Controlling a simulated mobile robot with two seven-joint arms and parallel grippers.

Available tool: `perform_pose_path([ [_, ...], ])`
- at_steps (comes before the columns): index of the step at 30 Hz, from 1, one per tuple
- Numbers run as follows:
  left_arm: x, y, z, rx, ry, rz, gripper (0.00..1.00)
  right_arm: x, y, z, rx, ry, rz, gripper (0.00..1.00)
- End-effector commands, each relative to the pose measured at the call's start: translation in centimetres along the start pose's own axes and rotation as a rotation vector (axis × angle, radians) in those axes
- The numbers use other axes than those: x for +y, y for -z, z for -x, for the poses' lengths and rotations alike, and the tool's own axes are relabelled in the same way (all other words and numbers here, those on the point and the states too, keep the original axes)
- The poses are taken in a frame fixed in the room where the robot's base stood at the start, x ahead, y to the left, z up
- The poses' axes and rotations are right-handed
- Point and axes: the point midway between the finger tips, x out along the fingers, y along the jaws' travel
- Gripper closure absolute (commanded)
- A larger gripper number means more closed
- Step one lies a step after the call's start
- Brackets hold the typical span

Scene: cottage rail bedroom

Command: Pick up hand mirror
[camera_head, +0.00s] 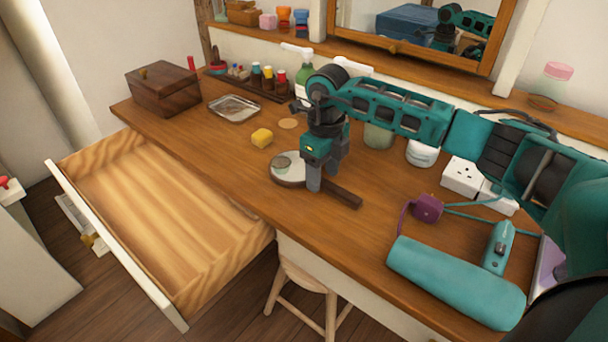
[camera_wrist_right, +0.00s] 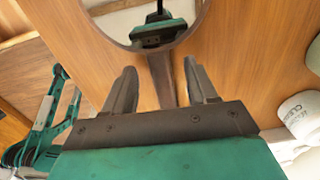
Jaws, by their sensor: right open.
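The hand mirror lies flat on the wooden dresser top, with its round glass head (camera_head: 288,168) to the left and its dark wooden handle (camera_head: 343,195) to the right. My right gripper (camera_head: 322,184) is just above it, pointing down, and partly hides where head and handle join. In the right wrist view the handle (camera_wrist_right: 162,80) runs between the two open fingers (camera_wrist_right: 158,82), and the round glass reflects part of my arm. The fingers are open with nothing clamped between them. My left gripper is not in view.
A yellow block (camera_head: 261,138), metal tray (camera_head: 234,107) and wooden box (camera_head: 163,88) stand left of the mirror. A teal cylinder (camera_head: 455,283), purple item (camera_head: 428,208) and socket strip (camera_head: 463,178) lie right.

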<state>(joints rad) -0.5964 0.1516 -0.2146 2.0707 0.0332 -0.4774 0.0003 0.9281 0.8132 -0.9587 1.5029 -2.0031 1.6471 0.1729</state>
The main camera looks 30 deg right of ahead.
Motion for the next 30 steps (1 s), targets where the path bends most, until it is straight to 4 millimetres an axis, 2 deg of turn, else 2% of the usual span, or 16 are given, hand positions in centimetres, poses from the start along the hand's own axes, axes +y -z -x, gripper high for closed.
perform_pose_path([
  [1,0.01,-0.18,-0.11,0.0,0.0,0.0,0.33,0.03,0.06,-0.82,0.002,0.0,0.0,0.43],
  [3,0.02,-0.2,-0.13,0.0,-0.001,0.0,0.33,0.02,0.01,-1.22,0.0,0.0,0.0,0.43],
  [9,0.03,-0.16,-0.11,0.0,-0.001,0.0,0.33,0.01,-0.01,-1.2,-0.001,0.0,0.0,0.43],
  [27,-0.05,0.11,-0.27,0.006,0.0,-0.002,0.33,0.0,0.01,-1.16,-0.001,0.0,0.0,1.0],
  [30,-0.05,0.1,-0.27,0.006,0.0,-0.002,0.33,-0.01,-0.02,-1.1,-0.002,0.0,0.0,1.0],
])
